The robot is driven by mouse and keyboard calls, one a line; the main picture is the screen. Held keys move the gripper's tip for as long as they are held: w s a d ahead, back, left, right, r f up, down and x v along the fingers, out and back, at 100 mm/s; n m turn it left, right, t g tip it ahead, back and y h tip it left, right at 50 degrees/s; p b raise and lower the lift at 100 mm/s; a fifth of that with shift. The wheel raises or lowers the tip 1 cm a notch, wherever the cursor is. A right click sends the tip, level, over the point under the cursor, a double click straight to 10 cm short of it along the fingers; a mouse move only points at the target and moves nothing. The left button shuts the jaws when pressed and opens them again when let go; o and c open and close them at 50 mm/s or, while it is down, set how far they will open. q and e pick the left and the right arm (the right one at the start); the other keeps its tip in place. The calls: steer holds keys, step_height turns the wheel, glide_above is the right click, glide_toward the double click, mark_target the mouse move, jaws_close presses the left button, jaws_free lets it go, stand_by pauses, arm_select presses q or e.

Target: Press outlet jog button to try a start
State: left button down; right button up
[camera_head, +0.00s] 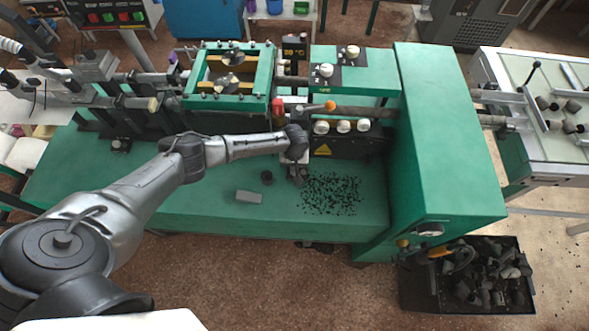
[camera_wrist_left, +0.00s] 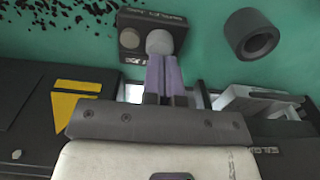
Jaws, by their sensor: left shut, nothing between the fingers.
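A small dark control box (camera_wrist_left: 150,32) stands on the green bench top in the left wrist view. My right gripper is out of view.
A dark hollow plug (camera_head: 267,177) and a grey block (camera_head: 248,196) lie left of the gripper. Black scraps (camera_head: 332,194) are scattered to its right. A panel with a yellow warning triangle (camera_head: 322,150) is close behind. A tall green cabinet (camera_head: 440,130) stands at right.

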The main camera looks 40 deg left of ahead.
arm_select(q)
steer(key=shift+p, duration=0.35)
steer(key=shift+f, duration=0.35)
steer(key=shift+f+b, duration=0.75)
steer(key=shift+f, duration=0.1)
stand_by(0.7)
steer(key=shift+r+p, duration=0.1)
steer(key=shift+p, duration=0.3)
steer(key=shift+r+p, duration=1.1)
steer(key=shift+p, duration=0.1)
